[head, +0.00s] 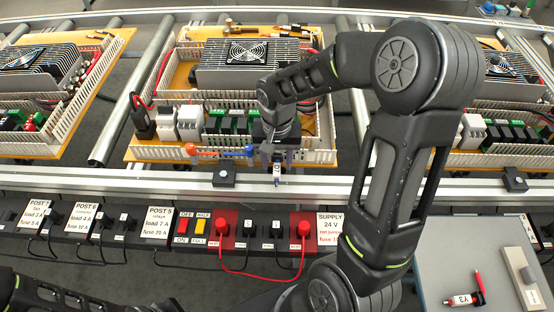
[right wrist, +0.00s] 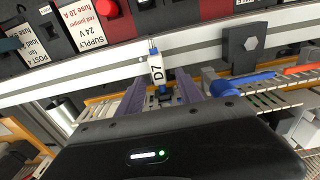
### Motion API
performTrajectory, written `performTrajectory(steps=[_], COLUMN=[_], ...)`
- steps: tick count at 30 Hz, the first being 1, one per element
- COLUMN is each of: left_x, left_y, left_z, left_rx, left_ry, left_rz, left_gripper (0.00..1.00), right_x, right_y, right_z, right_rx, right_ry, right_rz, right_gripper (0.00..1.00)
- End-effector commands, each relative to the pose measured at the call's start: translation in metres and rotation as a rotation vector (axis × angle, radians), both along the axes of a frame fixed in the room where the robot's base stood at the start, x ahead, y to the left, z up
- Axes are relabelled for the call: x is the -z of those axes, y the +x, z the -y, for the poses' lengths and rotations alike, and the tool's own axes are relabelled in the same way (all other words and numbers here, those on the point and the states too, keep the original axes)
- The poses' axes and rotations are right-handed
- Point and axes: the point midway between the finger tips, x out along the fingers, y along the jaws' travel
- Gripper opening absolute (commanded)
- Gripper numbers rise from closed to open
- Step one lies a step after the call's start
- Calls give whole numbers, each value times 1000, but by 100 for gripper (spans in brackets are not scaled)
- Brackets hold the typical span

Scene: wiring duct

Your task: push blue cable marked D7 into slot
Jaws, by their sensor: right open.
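The cable end with a white tag marked D7 (right wrist: 157,70) stands between the two purple fingers of my right gripper (right wrist: 162,92). The fingers are apart on either side of it; contact is not clear. The tag also shows in the head view (head: 277,173), at the front edge of the middle board. Blue cable (right wrist: 238,82) shows beside the fingers in the wrist view, and blue pieces (head: 236,152) lie along the front slotted duct (head: 318,157) in the head view. My gripper hides the slot near the tag. My left gripper is out of view.
A rail with black clamp blocks (head: 224,176) runs in front of the board. The power panel with red and yellow switches (head: 200,226) lies nearer me. An orange-red cable (head: 200,150) lies left of the blue. A grey table (head: 432,268) at right holds a white-tagged part (head: 461,300).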

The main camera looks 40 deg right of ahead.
Motion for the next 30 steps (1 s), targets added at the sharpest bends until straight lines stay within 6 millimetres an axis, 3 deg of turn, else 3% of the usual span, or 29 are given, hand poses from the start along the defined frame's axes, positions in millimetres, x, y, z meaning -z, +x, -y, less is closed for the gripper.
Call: performTrajectory(steps=[5, 19, 30], left_x=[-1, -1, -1], left_y=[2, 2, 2], left_z=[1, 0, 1], left_rx=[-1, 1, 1], left_ry=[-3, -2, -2], left_rz=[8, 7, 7], left_gripper=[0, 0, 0], right_x=[-6, -73, -78], right_y=[1, -1, -2], right_z=[0, -1, -2], right_rx=[1, 0, 0], right_ry=[0, 0, 0], right_rz=[2, 2, 0], right_gripper=[43, 43, 43])
